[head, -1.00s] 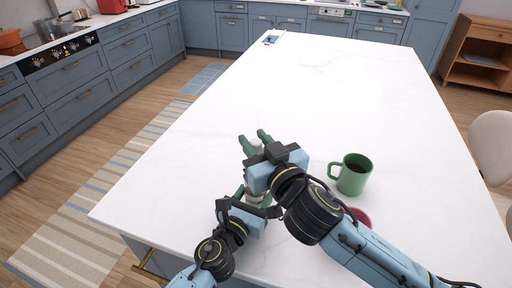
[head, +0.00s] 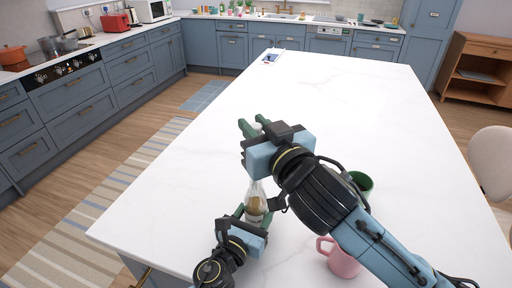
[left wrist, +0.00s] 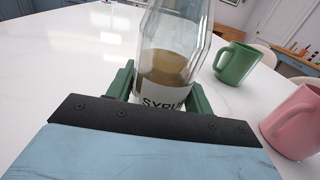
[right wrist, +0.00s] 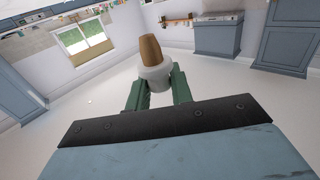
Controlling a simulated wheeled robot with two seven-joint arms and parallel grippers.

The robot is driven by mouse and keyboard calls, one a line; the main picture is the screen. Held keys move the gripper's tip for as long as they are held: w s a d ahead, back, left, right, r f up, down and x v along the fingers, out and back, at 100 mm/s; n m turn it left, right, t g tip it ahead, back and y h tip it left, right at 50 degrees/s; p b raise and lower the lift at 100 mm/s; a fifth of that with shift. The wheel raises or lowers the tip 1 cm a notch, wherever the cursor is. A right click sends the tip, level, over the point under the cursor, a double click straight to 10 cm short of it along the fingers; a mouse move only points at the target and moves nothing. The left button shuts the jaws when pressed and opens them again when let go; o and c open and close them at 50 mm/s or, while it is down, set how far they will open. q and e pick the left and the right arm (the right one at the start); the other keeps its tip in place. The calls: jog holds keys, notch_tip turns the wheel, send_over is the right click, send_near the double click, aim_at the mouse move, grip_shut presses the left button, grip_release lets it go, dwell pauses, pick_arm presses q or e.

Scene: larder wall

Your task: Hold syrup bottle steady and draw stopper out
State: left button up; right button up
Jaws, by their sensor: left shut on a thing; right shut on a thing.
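The syrup bottle (head: 256,205) is clear glass with brown syrup and a white label, standing upright on the white worktop. It also shows in the left wrist view (left wrist: 172,65), where its top is cut off. My left gripper (head: 253,216) is shut around the lower part of its body. My right gripper (head: 253,128) is higher up, above the bottle, shut on the stopper. In the right wrist view the stopper (right wrist: 154,72) has a grey head between the fingers and a bare tan cork end, clear of the bottle.
A pink mug (head: 342,262) stands to the right of the bottle, and a green mug (head: 362,184) stands farther back, partly hidden by my right arm. The worktop (head: 330,90) beyond is mostly clear, with a small item (head: 271,57) at its far edge.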

jog(key=shift+r, duration=0.95)
pick_arm(q)
jog(key=o, duration=1.4)
